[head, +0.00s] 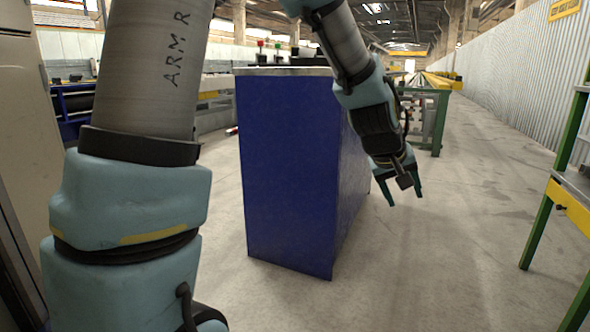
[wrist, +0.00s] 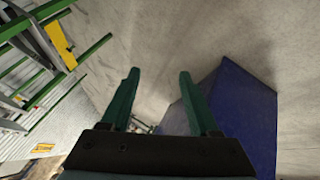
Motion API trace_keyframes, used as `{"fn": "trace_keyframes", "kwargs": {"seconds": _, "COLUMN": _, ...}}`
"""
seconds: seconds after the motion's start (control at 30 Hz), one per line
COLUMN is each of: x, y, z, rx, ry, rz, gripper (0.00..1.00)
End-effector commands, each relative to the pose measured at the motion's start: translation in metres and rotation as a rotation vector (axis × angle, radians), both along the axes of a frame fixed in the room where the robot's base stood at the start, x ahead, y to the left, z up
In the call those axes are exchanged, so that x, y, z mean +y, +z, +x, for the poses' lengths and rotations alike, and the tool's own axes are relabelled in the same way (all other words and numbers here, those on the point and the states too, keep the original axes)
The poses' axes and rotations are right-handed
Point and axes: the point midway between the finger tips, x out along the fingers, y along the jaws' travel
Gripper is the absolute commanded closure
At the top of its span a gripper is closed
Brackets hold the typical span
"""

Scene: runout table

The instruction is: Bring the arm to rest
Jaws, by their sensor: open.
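My gripper (head: 405,193) hangs at the end of my bent arm in the head view, to the right of the blue cabinet. Its two green fingers point down and stand apart, with nothing between them. In the wrist view the gripper (wrist: 157,76) also shows both fingers spread and empty, over bare concrete floor. The blue cabinet (head: 290,165) stands close beside the gripper; whether they touch cannot be told. It also shows in the wrist view (wrist: 245,110), behind and right of the right finger.
A green frame with a yellow label (head: 568,207) stands at the right edge. A long green-legged table (head: 440,115) stands farther back. A blue workbench (head: 72,110) is at the left. The concrete floor (head: 470,240) between the cabinet and the green frame is clear.

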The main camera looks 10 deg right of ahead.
Motion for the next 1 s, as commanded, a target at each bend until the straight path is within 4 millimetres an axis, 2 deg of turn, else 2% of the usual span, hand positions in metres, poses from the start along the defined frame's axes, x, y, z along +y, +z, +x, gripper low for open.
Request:
{"fn": "trace_keyframes", "kwargs": {"seconds": 0.03, "x": 0.032, "y": -0.01, "z": 0.011, "rx": -0.002, "ry": 0.02, "rz": 0.047, "gripper": 0.38}}
{"fn": "trace_keyframes", "kwargs": {"seconds": 0.17, "x": 0.113, "y": -0.032, "z": 0.025, "rx": 0.008, "ry": 0.051, "rz": 0.169, "gripper": 0.38}}
{"fn": "trace_keyframes", "kwargs": {"seconds": 0.2, "x": 0.138, "y": -0.038, "z": 0.027, "rx": 0.017, "ry": 0.062, "rz": 0.206, "gripper": 0.38}}
{"fn": "trace_keyframes", "kwargs": {"seconds": 0.3, "x": 0.199, "y": -0.053, "z": 0.024, "rx": 0.048, "ry": 0.084, "rz": 0.29, "gripper": 0.38}}
{"fn": "trace_keyframes", "kwargs": {"seconds": 0.4, "x": 0.251, "y": -0.065, "z": 0.013, "rx": 0.089, "ry": 0.101, "rz": 0.359, "gripper": 0.38}}
{"fn": "trace_keyframes", "kwargs": {"seconds": 0.5, "x": 0.294, "y": -0.074, "z": -0.002, "rx": 0.131, "ry": 0.114, "rz": 0.412, "gripper": 0.38}}
{"fn": "trace_keyframes", "kwargs": {"seconds": 0.73, "x": 0.368, "y": -0.089, "z": -0.045, "rx": 0.234, "ry": 0.14, "rz": 0.493, "gripper": 0.38}}
{"fn": "trace_keyframes", "kwargs": {"seconds": 0.8, "x": 0.362, "y": -0.066, "z": -0.041, "rx": 0.224, "ry": 0.131, "rz": 0.49, "gripper": 0.38}}
{"fn": "trace_keyframes", "kwargs": {"seconds": 1.0, "x": 0.362, "y": -0.028, "z": -0.041, "rx": 0.224, "ry": 0.131, "rz": 0.489, "gripper": 0.38}}
